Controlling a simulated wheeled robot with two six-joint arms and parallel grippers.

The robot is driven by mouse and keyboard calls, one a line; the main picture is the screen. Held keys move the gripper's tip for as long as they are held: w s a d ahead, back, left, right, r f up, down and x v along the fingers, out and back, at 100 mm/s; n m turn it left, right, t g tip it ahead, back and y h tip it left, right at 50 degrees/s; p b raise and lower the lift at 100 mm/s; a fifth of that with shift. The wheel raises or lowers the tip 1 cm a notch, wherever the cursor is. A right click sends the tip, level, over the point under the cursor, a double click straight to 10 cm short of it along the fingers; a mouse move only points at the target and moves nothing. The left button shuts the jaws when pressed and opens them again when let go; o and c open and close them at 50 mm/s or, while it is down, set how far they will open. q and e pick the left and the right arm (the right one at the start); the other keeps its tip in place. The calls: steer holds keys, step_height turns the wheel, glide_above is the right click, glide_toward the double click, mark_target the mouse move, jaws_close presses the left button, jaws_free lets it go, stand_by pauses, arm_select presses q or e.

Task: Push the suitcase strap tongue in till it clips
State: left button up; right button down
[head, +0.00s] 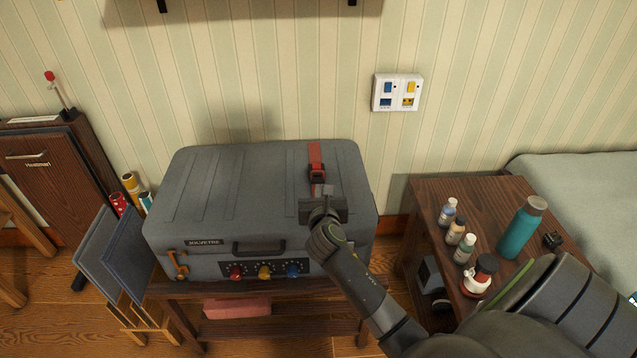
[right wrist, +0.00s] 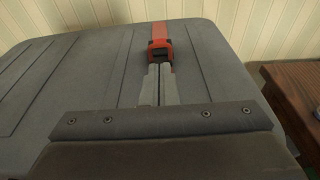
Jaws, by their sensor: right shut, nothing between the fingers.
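The grey suitcase (head: 215,190) lies flat on a wooden stand, its lid closed. A red strap (head: 315,153) runs over its top near the right end, with a darker red buckle (head: 317,173) on it. My right gripper (head: 319,190) is over the lid, its fingers shut together, just on the near side of the buckle. In the right wrist view the shut fingertips (right wrist: 160,68) reach the near edge of the red buckle (right wrist: 160,50). Whether they touch it, and where the tongue sits, I cannot tell. My left gripper is not in view.
The suitcase front has a handle (head: 259,248), several coloured knobs and an orange latch (head: 177,265). A side table (head: 425,200) at the right holds small bottles and a teal flask (head: 522,228). A wall switch panel (head: 397,92) is behind. The lid's left part is clear.

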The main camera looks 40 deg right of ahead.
steer(key=v, duration=0.4)
steer(key=shift+s+a+r, duration=0.25)
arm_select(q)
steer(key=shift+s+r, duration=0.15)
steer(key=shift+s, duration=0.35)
arm_select(e)
steer(key=shift+s+a, duration=0.15)
steer(key=shift+s, duration=0.15)
